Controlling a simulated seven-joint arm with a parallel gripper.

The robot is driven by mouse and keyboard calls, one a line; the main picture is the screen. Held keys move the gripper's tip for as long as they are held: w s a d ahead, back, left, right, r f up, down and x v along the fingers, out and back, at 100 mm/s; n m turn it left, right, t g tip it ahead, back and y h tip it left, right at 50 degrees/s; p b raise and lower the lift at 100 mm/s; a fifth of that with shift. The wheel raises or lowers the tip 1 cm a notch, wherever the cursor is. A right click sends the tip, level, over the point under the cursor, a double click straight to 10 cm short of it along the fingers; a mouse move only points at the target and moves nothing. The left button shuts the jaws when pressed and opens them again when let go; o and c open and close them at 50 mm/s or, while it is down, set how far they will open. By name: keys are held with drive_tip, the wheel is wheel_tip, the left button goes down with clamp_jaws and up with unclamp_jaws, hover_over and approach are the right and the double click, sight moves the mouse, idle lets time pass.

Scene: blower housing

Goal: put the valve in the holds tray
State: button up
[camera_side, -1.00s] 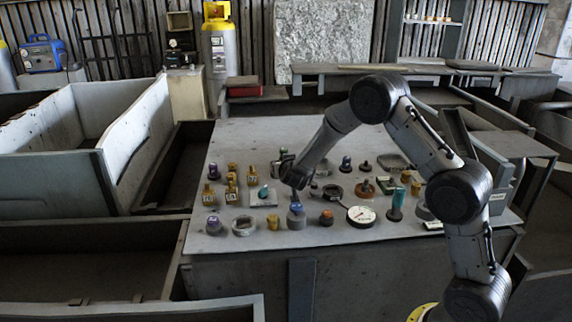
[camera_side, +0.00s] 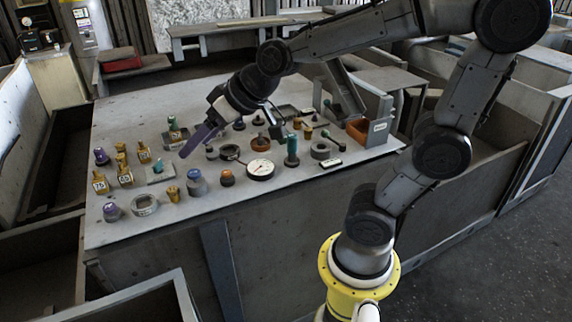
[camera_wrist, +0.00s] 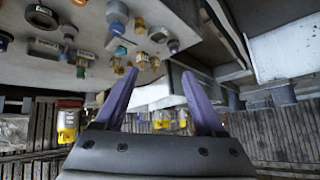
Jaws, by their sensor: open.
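My gripper (camera_side: 203,140) hangs over the crowded table; its purple fingers point down and left, above the parts. In the wrist view, the fingers of my gripper (camera_wrist: 159,73) are spread apart with nothing between them. Several brass fittings with white tags, such as one brass fitting (camera_side: 125,176), stand at the table's left. I cannot tell which part is the valve. Brass pieces (camera_wrist: 143,60) also show in the wrist view, beyond the fingers.
A blue-topped cylinder (camera_side: 197,184), a round white gauge (camera_side: 260,169), a green-topped post (camera_side: 292,150) and grey rings crowd the table (camera_side: 250,205). Its back left is clear. Low-walled grey bays (camera_side: 30,120) flank the table.

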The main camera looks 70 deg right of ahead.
drive_tip(key=s+f+g, duration=0.1)
drive_tip(key=s, duration=0.7)
drive_tip(key=s+d+f+n+g+h, duration=0.1)
drive_tip(key=s+f+g, duration=0.1)
drive_tip(key=s, duration=0.6)
drive_tip(key=shift+s+d+f, duration=0.15)
drive_tip(key=shift+d, duration=0.1)
